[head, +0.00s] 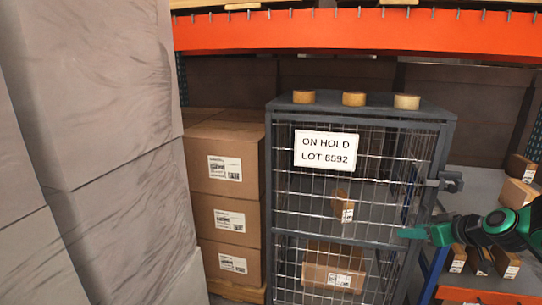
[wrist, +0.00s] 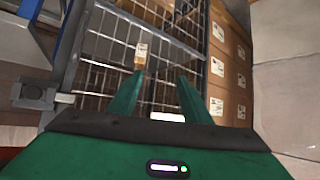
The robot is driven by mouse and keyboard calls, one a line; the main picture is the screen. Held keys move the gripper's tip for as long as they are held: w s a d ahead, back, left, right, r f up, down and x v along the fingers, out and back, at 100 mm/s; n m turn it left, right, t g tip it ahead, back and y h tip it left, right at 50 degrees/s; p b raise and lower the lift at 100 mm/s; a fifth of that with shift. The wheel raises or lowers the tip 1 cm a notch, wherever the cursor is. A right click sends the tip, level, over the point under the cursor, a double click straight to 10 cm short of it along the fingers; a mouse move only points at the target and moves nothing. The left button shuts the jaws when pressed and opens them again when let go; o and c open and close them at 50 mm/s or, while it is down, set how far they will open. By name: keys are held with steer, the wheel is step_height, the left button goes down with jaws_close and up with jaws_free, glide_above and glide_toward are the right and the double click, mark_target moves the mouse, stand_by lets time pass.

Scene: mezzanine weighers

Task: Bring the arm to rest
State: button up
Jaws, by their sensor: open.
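My gripper (head: 412,233) is at the right in the head view, green, at the end of my arm, in front of the right side of a wire mesh cage (head: 360,115). In the wrist view my gripper (wrist: 152,92) shows two green fingers spread apart with nothing between them. The cage's mesh (wrist: 105,50) stands beyond the fingers. I cannot tell exactly how far the fingertips are from the mesh.
The cage has a latch (head: 450,182), an "ON HOLD LOT 6592" sign (head: 325,150) and cartons inside. Three tape rolls (head: 353,99) lie on top. Stacked cartons (head: 226,160) and wrapped loads (head: 90,90) stand left. A shelf (head: 490,285) with small boxes is right.

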steer(key=s+r+m+g+h, duration=0.1)
steer(key=s+m+g, duration=0.2)
steer(key=s, duration=0.8)
steer(key=s+r+m+g+h, duration=0.1)
steer(key=s+m+g, duration=0.2)
steer(key=s, duration=0.8)
steer(key=s+a+r+m+g, duration=0.1)
steer(key=s+m+g, duration=0.2)
steer(key=s, duration=0.8)
steer(key=shift+s+r+m+g+h, duration=0.3)
steer(key=shift+s+g+h, duration=0.1)
steer(key=shift+g, duration=0.4)
steer(key=shift+a, duration=0.1)
steer(key=shift+w+f, duration=0.3)
steer(key=shift+w, duration=0.4)
